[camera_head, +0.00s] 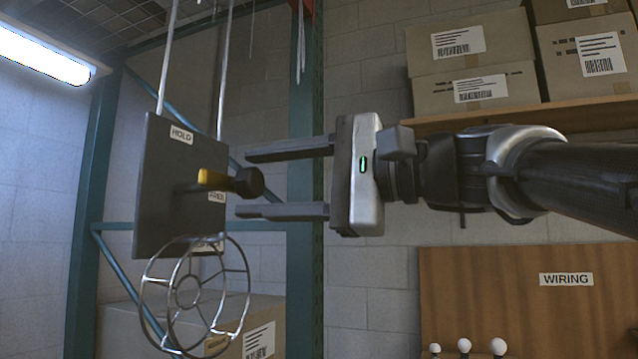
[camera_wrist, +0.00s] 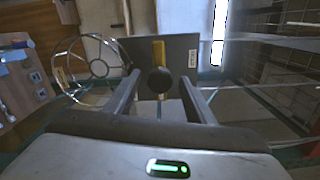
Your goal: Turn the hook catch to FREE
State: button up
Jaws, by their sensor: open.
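The hook catch is a dark round knob (camera_head: 249,182) with a yellow bar (camera_head: 212,178) on a dark hanging panel (camera_head: 160,215). The HOLD label (camera_head: 181,134) is at the panel's top, and the FREE label (camera_head: 217,197) is partly covered near the knob. The yellow bar also shows in the wrist view (camera_wrist: 158,52), running up from the knob (camera_wrist: 160,81), with a label at the panel's right edge. My gripper (camera_head: 243,184) is open. Its fingertips appear above and below the knob, and on either side of it in the wrist view; I see no contact.
A round wire frame (camera_head: 195,297) hangs just below the panel. Rods (camera_head: 166,60) hold the panel from above. A teal rack post (camera_head: 306,270) stands behind my gripper. Cardboard boxes (camera_head: 470,85) sit on a shelf at upper right. A WIRING board (camera_head: 520,305) with bulbs is at lower right.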

jog(key=v, duration=1.1)
jog(key=shift+d+b, duration=0.25)
jog(key=shift+b, duration=0.15)
